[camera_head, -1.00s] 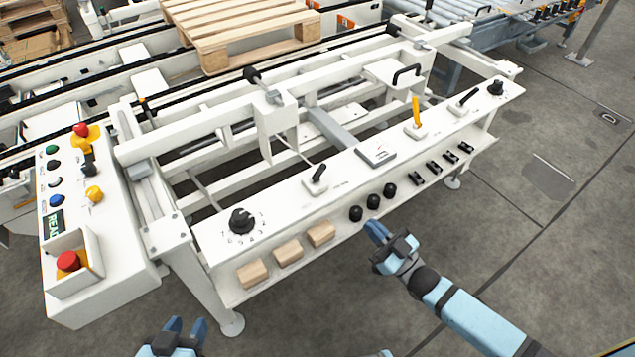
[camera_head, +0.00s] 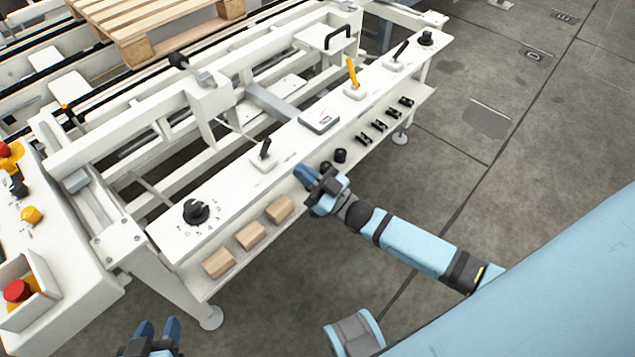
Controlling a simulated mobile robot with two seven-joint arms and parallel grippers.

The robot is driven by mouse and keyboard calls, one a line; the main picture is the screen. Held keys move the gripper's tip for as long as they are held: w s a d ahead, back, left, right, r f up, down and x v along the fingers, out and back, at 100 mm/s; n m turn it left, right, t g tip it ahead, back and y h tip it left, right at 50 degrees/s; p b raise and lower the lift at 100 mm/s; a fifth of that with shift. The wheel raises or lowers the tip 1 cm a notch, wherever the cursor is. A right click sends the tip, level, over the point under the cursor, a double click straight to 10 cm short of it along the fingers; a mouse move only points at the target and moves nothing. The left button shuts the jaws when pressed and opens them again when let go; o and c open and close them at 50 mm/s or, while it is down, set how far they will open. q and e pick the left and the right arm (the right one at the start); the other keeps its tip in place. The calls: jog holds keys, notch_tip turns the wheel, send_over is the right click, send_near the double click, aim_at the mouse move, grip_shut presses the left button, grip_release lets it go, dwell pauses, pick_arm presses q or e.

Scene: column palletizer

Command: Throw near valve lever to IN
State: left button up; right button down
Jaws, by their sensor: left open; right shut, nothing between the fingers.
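A white control panel (camera_head: 230,178) runs diagonally across the view. A short black lever (camera_head: 264,150) on a white base stands nearest me along it. A yellow lever (camera_head: 353,74) and another black lever (camera_head: 400,52) stand farther along. Labels are too small to read, so I cannot tell the IN side. My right gripper (camera_head: 304,173) is shut and empty at the panel's front edge, right of and below the nearest black lever, apart from it. My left gripper (camera_head: 158,330) is open and empty at the bottom edge, well away from the levers.
A black rotary dial (camera_head: 196,211) sits at the panel's near end. Several wooden blocks (camera_head: 250,236) lie on the shelf below. A button box with a red button (camera_head: 16,290) stands at left. A wooden pallet (camera_head: 150,25) lies behind. Floor at right is clear.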

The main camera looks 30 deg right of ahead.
aim_at(265, 149)
jog(key=x, duration=0.7)
jog(key=shift+a+b, duration=0.15)
jog(key=shift+b, duration=0.15)
pick_arm(q)
jog(key=shift+d, duration=0.15)
jog(key=shift+r, duration=0.1)
